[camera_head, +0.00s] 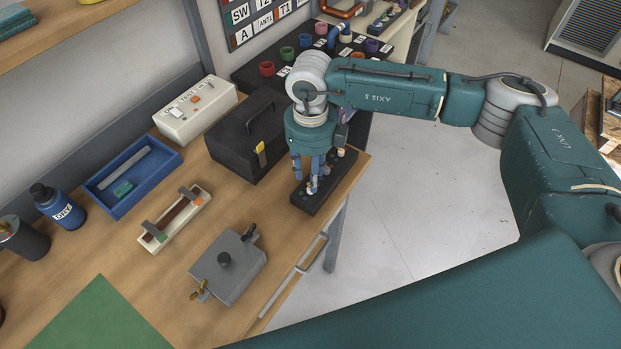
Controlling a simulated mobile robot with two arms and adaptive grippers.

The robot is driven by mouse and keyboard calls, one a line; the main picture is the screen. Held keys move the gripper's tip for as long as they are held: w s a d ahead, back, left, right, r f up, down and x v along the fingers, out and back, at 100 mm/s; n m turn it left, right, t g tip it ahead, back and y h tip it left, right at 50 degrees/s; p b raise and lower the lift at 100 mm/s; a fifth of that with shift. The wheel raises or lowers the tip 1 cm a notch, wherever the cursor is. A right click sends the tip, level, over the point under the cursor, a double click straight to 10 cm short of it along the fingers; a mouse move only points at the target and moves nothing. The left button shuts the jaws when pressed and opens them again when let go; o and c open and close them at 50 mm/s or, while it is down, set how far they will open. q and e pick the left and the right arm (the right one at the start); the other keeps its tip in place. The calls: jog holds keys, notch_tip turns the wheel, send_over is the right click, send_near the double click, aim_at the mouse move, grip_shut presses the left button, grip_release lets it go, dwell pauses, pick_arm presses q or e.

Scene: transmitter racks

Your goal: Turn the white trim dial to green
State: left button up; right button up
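My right gripper (311,187) points down over a black panel strip (309,203) near the front right edge of the wooden bench. Small pale and coloured parts show on the strip around the fingertips. The white trim dial cannot be made out for certain; the fingers cover part of the strip. Whether the fingers are shut on a dial is too small to tell. My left gripper is not in view.
A black case (248,140) with a yellow latch stands left of the strip. A grey box (228,266) with knobs, a cream slider box (176,218), a blue tray (104,205) and a white switch box (207,113) stand further left. Coloured cups (267,68) stand behind.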

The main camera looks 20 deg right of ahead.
jog(key=shift+f+p, duration=0.55)
jog(key=shift+f, duration=1.65)
jog(key=shift+c, duration=0.5)
